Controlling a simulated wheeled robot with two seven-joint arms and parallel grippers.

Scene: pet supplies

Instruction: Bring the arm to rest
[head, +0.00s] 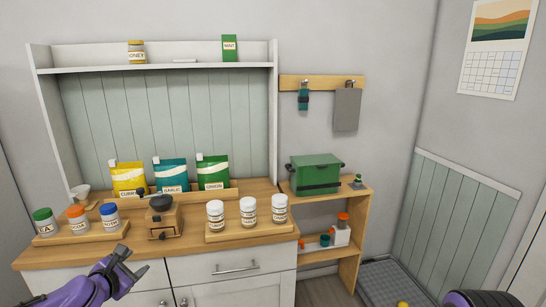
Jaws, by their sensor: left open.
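My left gripper (135,260) is open and empty. Its purple arm comes in from the lower left, and the gripper shows in front of the cabinet's front edge, below the brown grinder (164,215). It appears apart from everything on the counter (190,240). At the bottom right, a purple and black part of my right arm (485,299) shows, but its gripper is out of view.
Jars with green, orange and blue lids stand on a left tray (85,234). Several white jars stand on a right tray (262,230). Pouches (171,174) stand behind. A green box (315,174) sits on the side shelf. The floor mat (392,282) lies right.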

